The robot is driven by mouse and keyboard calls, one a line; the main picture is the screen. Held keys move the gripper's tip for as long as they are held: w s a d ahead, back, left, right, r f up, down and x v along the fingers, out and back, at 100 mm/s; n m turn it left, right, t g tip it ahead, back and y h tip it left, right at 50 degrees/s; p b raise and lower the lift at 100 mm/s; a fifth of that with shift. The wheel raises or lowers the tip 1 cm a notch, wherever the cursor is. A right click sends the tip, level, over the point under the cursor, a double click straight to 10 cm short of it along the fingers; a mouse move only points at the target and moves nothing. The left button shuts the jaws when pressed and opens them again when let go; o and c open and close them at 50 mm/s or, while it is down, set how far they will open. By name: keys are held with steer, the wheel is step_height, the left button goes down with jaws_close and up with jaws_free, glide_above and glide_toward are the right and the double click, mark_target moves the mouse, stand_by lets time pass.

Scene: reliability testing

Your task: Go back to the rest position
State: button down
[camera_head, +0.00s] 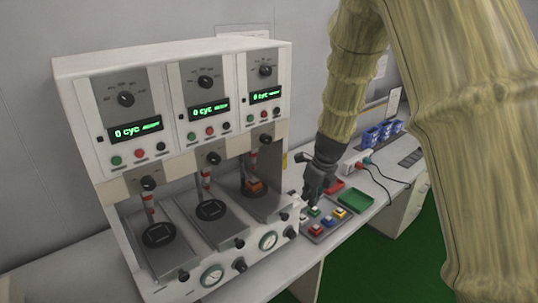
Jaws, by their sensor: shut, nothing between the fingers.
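My gripper (310,192) is at the end of my sleeved arm, right of the test machine (72,72). It is shut with nothing seen in it and points down above the left part of a tray (316,237) of small coloured blocks. The machine has three stations, each with a green display reading "0 cyc". The left station plate (158,234) and the middle station plate (211,209) look empty. Whether the fingers touch a block cannot be told.
A green bin (355,200) and a red bin (335,187) lie behind the block tray. A white box with cables (356,160) and several blue bins (378,134) stand farther back on the bench. Green floor (405,262) lies right of the bench.

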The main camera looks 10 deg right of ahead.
steer(key=s+d+f+n+g+h+b, duration=0.1)
steer(key=s+f+n, duration=0.7)
steer(key=f, duration=0.5)
steer(key=s+d+f+n+g+h+b, duration=0.15)
steer(key=s+f+n, duration=0.35)
steer(key=s+f, duration=0.65)
steer(key=s+a+f+n, duration=0.2)
steer(key=s+f+n, duration=0.5)
steer(key=s, duration=0.4)
steer(key=s+a+f+n+y, duration=0.1)
steer(key=s+a+f+n, duration=0.2)
steer(key=s+f+n, duration=0.5)
steer(key=s+n, duration=0.1)
steer(key=s, duration=0.3)
steer(key=shift+s+a+f+n+b, duration=0.15)
steer(key=shift+s+n+b, duration=0.15)
steer(key=shift+n, duration=0.1)
steer(key=c, duration=2.2)
jaws_free()
